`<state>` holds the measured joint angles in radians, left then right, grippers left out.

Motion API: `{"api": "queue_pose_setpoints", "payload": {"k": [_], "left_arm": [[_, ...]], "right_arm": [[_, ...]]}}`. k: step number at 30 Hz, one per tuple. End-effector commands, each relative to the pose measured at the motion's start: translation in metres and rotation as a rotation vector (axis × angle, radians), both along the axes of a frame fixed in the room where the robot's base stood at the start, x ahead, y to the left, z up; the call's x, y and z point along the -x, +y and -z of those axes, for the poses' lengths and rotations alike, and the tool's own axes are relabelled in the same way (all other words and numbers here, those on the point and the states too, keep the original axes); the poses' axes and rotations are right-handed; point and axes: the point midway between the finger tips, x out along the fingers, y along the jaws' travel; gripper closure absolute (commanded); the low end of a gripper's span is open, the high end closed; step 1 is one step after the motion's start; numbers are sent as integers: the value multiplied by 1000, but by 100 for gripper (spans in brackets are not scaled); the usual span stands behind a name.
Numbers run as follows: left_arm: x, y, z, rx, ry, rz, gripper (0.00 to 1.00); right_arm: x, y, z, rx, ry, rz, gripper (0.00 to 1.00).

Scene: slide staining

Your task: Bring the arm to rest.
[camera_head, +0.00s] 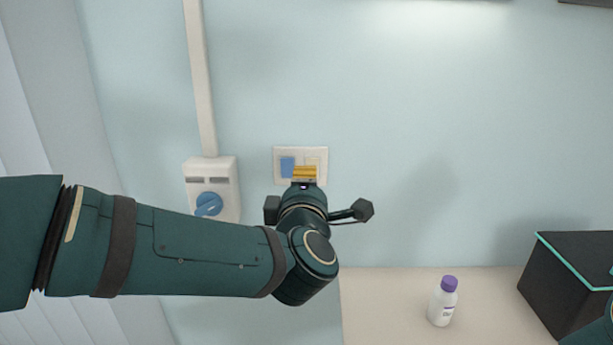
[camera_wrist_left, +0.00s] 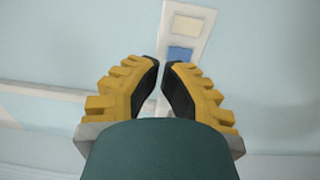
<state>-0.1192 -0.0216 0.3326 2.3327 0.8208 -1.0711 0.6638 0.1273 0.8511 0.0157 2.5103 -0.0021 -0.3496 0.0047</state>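My left arm comes in from the left in the head view and is raised in front of the wall. Its gripper (camera_head: 304,171) points toward the wall, and the yellow fingers overlap a wall switch plate. In the left wrist view the two yellow fingers with black pads (camera_wrist_left: 163,85) stand apart with a narrow gap. The wall shows through the gap and nothing is held. Only a small piece of my right arm shows at the lower right edge of the head view; its gripper is out of view.
The white switch plate (camera_head: 316,153) and a socket box with a blue knob (camera_head: 210,170) are on the wall. A white bottle with a purple cap (camera_head: 442,302) stands on the pale counter (camera_head: 385,310). A dark box (camera_head: 570,275) is at the right.

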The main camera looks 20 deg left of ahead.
Motion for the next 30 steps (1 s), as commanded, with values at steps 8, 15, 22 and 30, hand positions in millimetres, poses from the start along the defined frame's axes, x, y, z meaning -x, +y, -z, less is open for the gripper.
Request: {"api": "queue_pose_setpoints", "payload": {"k": [8, 15, 22, 30], "left_arm": [[2, -1, 0, 0, 1, 1, 100], [1, -1, 2, -3, 5, 2, 100], [-25, -5, 77, -136, 187, 83, 100], [-31, -13, 263, -403, 604, 357, 100]], "right_arm": [[0, 0, 0, 0, 0, 0, 53], [0, 0, 0, 0, 0, 0, 53], [0, 0, 0, 0, 0, 0, 53], [0, 0, 0, 0, 0, 0, 53]]}}
